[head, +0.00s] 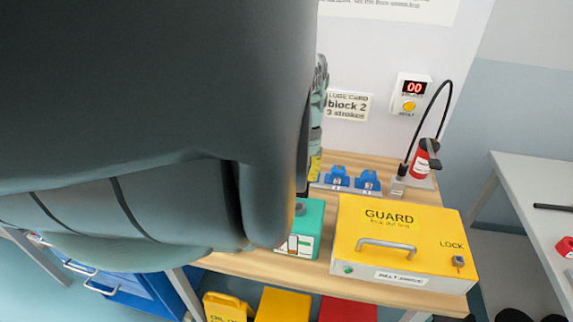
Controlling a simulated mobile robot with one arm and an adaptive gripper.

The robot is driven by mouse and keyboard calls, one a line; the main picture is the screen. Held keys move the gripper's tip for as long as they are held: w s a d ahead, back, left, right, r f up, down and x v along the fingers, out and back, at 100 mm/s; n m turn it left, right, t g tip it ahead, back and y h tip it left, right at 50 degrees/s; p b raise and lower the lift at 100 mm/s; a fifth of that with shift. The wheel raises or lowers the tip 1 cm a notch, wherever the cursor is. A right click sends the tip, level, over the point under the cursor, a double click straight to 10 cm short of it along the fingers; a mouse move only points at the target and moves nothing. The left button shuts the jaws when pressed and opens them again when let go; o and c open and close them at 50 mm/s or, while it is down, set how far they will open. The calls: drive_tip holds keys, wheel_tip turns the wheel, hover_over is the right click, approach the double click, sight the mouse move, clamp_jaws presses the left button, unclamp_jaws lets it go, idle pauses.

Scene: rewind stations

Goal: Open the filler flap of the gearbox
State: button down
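A teal box (309,235), which looks like the gearbox, stands on the wooden bench left of the yellow guard box. A dark grey round part shows on its top and pale panels on its front. My arm covers its left side. I cannot make out a filler flap or whether it is open. My own dark grey arm fills the left and upper part of the head view.
The yellow guard box (396,225) with a handle stands right of the teal box. Blue blocks (368,181), a red pump (421,162) with a black hose and a counter (410,96) reading 00 are behind. Containers (281,305) sit below the bench (262,265). A grey table (525,185) is right.

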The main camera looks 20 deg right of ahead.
drive_tip(key=shift+s+a+f, duration=0.1)
drive_tip(key=shift+s, duration=0.05)
idle(0.3)
drive_tip(key=c, duration=1.1)
unclamp_jaws()
drive_tip(key=shift+s, duration=0.1)
drive_tip(key=o, duration=0.3)
drive_tip(key=shift+v, duration=3.8)
